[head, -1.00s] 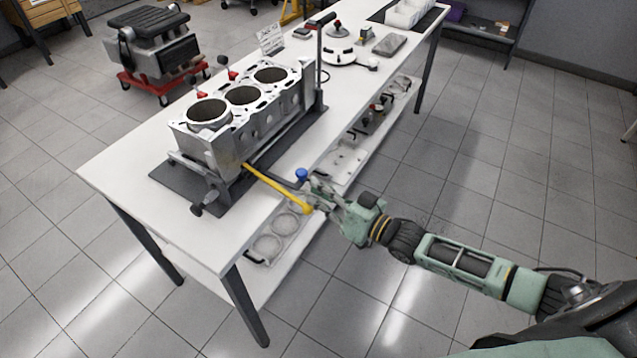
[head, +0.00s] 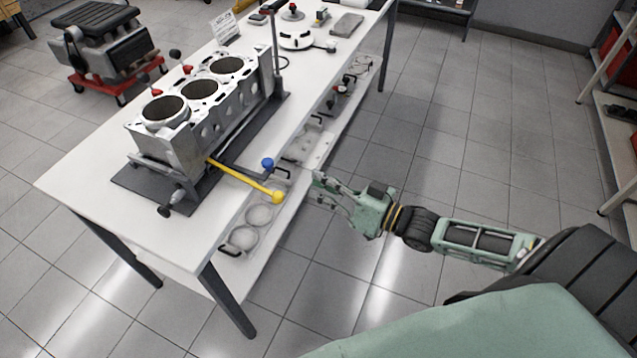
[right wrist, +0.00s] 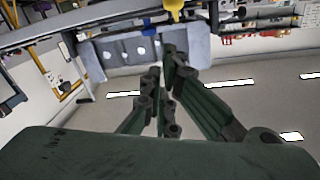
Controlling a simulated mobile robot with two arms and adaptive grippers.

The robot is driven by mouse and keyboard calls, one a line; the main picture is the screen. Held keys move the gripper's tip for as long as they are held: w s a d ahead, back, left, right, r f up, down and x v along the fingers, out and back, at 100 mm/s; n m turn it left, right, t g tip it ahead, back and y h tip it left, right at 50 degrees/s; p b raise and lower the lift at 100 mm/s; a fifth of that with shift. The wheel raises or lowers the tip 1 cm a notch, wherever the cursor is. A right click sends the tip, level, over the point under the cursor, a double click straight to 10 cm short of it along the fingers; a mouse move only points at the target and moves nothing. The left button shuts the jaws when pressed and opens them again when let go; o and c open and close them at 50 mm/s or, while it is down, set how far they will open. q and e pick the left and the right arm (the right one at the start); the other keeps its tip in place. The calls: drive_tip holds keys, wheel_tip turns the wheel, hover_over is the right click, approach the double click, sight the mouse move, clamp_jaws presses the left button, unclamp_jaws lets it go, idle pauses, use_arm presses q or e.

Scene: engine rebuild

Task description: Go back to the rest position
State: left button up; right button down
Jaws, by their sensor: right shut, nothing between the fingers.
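My right gripper (head: 318,188) is in the head view, off the near side of the table, shut and empty. Its fingers (right wrist: 165,72) also show together in the right wrist view. The yellow lever with a round knob (head: 277,196) and the blue-knobbed lever (head: 268,163) stick out from the engine block stand, to the left of the gripper and apart from it. The engine block (head: 196,108) stands on the table with three bores facing up. My left gripper is not in view.
The white table (head: 90,165) has a lower shelf with parts (head: 258,215) on it. A white round device (head: 296,38) stands farther back. An engine on a red dolly (head: 110,75) is at the left. Shelving (head: 612,130) is at the right. The floor (head: 470,170) between is clear.

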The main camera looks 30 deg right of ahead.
drive_tip(key=shift+f, duration=0.1)
drive_tip(key=s+d+f+m+g+h, duration=0.1)
drive_tip(key=s+d+f+g+h, duration=0.15)
drive_tip(key=f, duration=0.75)
drive_tip(key=s+d+f+g+h, duration=0.1)
drive_tip(key=s+d+f+h, duration=0.25)
drive_tip(key=f, duration=0.75)
drive_tip(key=s+d+f+m+g+h, duration=0.1)
drive_tip(key=s+d+f+g+h, duration=0.15)
drive_tip(key=f, duration=0.75)
drive_tip(key=s+a+f+g, duration=0.3)
drive_tip(key=s+f, duration=1)
drive_tip(key=s, duration=0.2)
drive_tip(key=s+a+f+g, duration=0.2)
drive_tip(key=s+a+f, duration=0.1)
drive_tip(key=s, duration=0.6)
drive_tip(key=s+a+f+n+g+h, duration=0.1)
drive_tip(key=s+a+f+g, duration=0.2)
drive_tip(key=s, duration=0.5)
drive_tip(key=shift+s+a+f, duration=0.2)
drive_tip(key=shift+s+a, duration=0.15)
drive_tip(key=shift+a, duration=0.35)
